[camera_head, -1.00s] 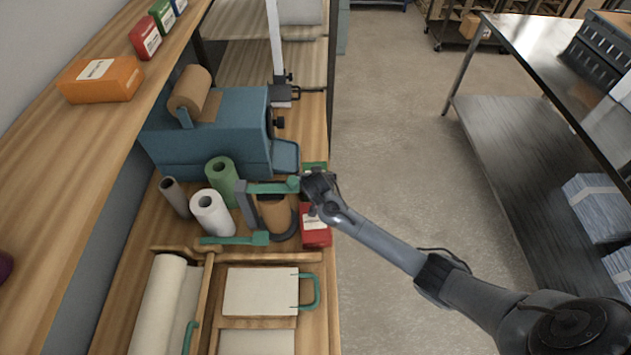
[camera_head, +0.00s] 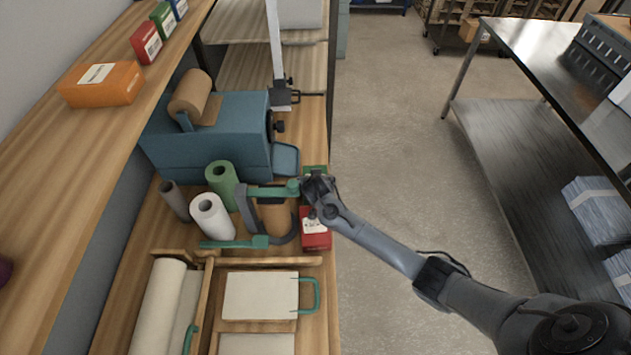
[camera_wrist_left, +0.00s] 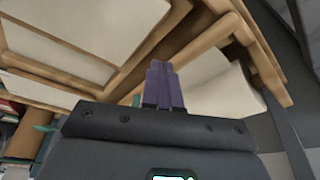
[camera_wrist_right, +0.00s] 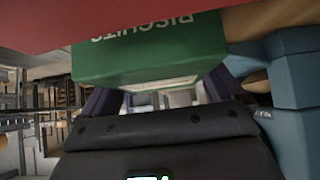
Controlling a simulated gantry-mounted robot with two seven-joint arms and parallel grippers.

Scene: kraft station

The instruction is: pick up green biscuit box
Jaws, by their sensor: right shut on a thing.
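The green biscuit box (camera_wrist_right: 150,52) fills the upper middle of the right wrist view, its lettering upside down. It lies between the purple fingers of my right gripper (camera_wrist_right: 160,92), which is shut on it. In the head view only a small green part of the box (camera_head: 315,171) shows behind my right gripper (camera_head: 316,184), at the bench's right edge. I cannot tell whether the box is clear of the bench. My left gripper (camera_wrist_left: 165,85) shows only in the left wrist view, with its fingers together and nothing visible between them.
A red box (camera_head: 316,236) stands close in front of my right gripper. A tape dispenser (camera_head: 268,190), paper rolls (camera_head: 212,217) and a blue machine (camera_head: 215,135) crowd the left side. The floor (camera_head: 400,140) right of the bench is open.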

